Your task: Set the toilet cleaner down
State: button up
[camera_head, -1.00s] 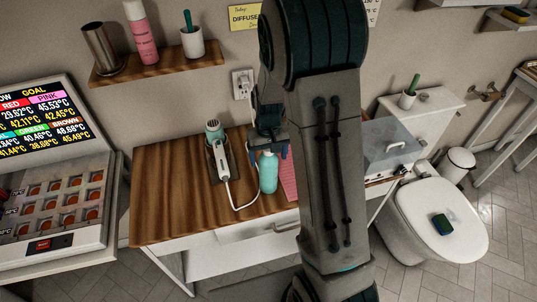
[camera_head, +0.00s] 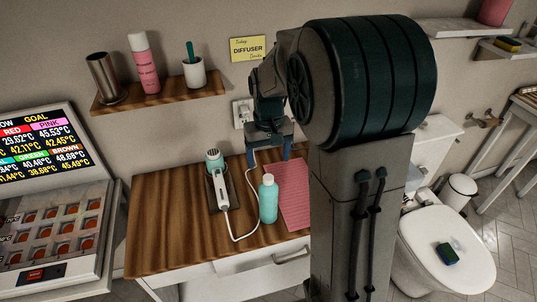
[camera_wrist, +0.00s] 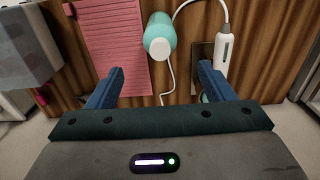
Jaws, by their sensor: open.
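A teal bottle (camera_head: 268,202), the likely toilet cleaner, stands upright on the wooden tabletop (camera_head: 165,225). Its label cannot be read. In the wrist view the teal bottle with a whitish top (camera_wrist: 160,35) shows beyond and between my fingers. My gripper (camera_head: 270,153) is raised above and behind the bottle, apart from it. The blue fingers also show spread and empty in the wrist view (camera_wrist: 160,75).
A white corded styling tool (camera_head: 221,185) on a dark mat lies left of the bottle, its cord looping close by. A pink ribbed sheet (camera_head: 293,190) lies to the right. A wooden shelf (camera_head: 160,95) hangs behind. The front left tabletop is clear.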

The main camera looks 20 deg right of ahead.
jog(key=shift+s+r, duration=0.1)
jog(key=shift+r, duration=0.3)
jog(key=s+r+t, duration=0.1)
jog(key=s+r, duration=0.1)
jog(key=s, duration=0.7)
jog(key=s+a+r+t, duration=0.1)
jog(key=s+r+t, duration=0.1)
jog(key=s, duration=0.7)
jog(key=shift+s+a+r+t, duration=0.15)
jog(key=shift+s+r+t, duration=0.2)
jog(key=shift+r, duration=0.4)
